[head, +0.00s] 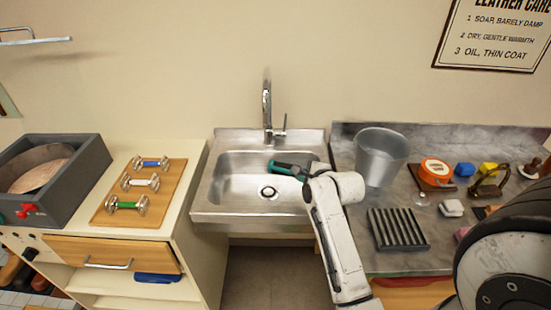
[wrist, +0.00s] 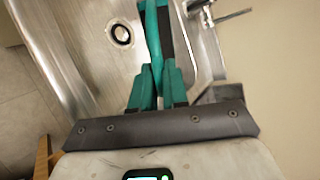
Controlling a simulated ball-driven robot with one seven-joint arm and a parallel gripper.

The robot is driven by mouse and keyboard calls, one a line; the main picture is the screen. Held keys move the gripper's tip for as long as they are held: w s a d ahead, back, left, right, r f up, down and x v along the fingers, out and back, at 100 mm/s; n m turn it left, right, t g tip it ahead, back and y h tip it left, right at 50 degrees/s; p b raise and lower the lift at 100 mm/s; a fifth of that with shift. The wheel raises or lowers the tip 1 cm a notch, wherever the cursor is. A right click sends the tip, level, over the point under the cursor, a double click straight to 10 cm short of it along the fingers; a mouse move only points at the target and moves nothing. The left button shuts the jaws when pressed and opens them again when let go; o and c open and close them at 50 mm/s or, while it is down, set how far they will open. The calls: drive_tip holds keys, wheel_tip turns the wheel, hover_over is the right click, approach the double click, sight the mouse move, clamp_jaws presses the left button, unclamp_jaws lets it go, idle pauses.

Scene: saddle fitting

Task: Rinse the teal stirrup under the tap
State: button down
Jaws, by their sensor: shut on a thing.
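My gripper (head: 302,171) reaches over the right part of the sink basin and is shut on the teal stirrup (head: 283,166). In the wrist view my gripper's fingers (wrist: 157,78) close around the stirrup, and a teal curved strip (wrist: 153,45) of it runs away from them over the steel. The fingers and the stirrup are alike in colour, so their borders are hard to tell. The chrome tap (head: 267,105) stands upright at the back of the sink, behind and left of the gripper. I see no water running from it.
The steel sink (head: 205,205) has a round drain (head: 268,192). On the right counter stand a metal bucket (head: 380,155), a dark ribbed rack (head: 397,230), an orange tin (head: 435,172) and a bronze stirrup (head: 490,182). On the left, several bits lie on a wooden board (head: 112,210) beside a grey box (head: 92,165).

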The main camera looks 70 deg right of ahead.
drive_tip(key=shift+r, duration=0.1)
drive_tip(key=p+v, duration=0.4)
drive_tip(key=v, duration=0.2)
drive_tip(key=shift+d+r, duration=0.3)
drive_tip(key=shift+r, duration=0.15)
drive_tip(key=shift+s, duration=0.1)
idle(0.4)
